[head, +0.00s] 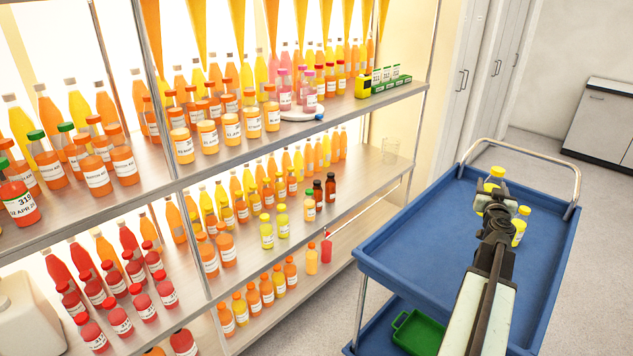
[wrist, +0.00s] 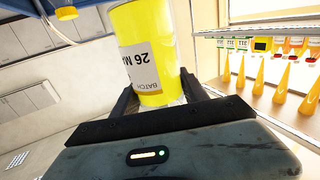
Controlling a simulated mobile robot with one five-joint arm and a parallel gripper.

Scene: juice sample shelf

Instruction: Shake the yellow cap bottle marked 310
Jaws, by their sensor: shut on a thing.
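My gripper (wrist: 160,95) is shut on a yellow bottle (wrist: 138,22) in the wrist view. Its white label reads "BATCH" and "26 M", upside down in that picture, as is the whole scene. No number 310 is readable on it. In the head view my gripper (head: 495,193) is over the blue cart, and a yellow-capped bottle (head: 494,173) shows at its far end, partly hidden by it. This appears to be the held bottle. Two more yellow bottles, one (head: 518,235) and one (head: 523,212), are just right of my gripper.
The blue cart (head: 400,250) has a raised rim and a metal handle (head: 540,155). A green tray (head: 415,332) lies on its lower level. Shelves (head: 300,225) with several juice bottles stand at left. The cart's left part is bare.

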